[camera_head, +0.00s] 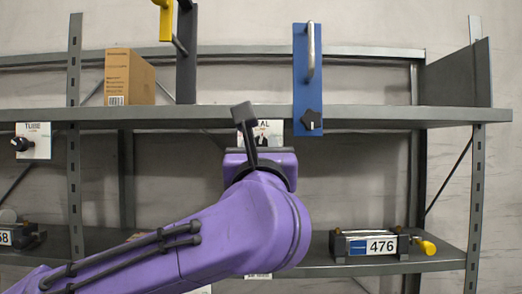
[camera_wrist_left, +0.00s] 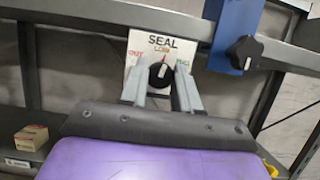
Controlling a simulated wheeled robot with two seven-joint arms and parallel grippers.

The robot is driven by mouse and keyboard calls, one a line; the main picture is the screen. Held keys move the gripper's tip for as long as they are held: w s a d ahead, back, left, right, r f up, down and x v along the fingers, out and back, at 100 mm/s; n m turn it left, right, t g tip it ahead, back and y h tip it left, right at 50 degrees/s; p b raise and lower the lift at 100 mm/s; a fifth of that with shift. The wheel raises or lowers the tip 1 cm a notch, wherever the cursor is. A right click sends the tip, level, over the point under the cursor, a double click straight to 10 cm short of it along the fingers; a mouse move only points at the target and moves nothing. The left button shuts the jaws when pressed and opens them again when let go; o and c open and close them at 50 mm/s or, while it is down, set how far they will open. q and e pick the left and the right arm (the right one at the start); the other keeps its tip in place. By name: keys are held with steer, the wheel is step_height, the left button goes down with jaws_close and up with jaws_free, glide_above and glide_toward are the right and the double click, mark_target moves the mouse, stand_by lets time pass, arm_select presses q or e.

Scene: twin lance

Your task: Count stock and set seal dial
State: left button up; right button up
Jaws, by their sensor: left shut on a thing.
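The white SEAL panel (camera_wrist_left: 147,48) sits on the shelf edge. In the wrist view its black dial knob (camera_wrist_left: 160,76) lies between the fingers of my left gripper (camera_wrist_left: 160,88), which is shut on it. LOW is printed above the knob, with words to either side that are hard to read. The knob's exact setting is unclear. In the head view my purple left arm hides most of the SEAL panel (camera_head: 270,131). A stock counter reading 476 (camera_head: 370,246) with a yellow knob stands on the lower shelf at right. My right gripper is not in view.
A blue panel (camera_head: 305,70) with a silver handle and black star knob is just right of the dial. A TUBE dial panel (camera_head: 38,141), a cardboard box (camera_head: 129,78) and a yellow-handled lever (camera_head: 166,22) are to the left. Another counter (camera_head: 16,235) is partly cut off.

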arm_select(q)
steer(key=m+h, duration=0.1)
steer(key=m, duration=0.1)
steer(key=shift+m, duration=0.4)
steer(key=m+h, duration=0.2)
steer(key=m, duration=0.1)
steer(key=shift+a+r+m, duration=0.1)
steer(key=shift+r+m, duration=0.05)
steer(key=shift+m, duration=0.25)
steer(key=m+g+h+p, duration=0.1)
steer(key=m+h, duration=0.1)
steer(key=m, duration=0.2)
steer(key=shift+p, duration=0.4)
steer(key=shift+a+m+g+h+p, duration=0.1)
steer(key=shift+m+g+h+p, duration=0.35)
steer(key=shift+m, duration=0.85)
steer(key=shift+g, duration=0.25)
steer(key=o, duration=1.1)
steer(key=shift+c, duration=0.2)
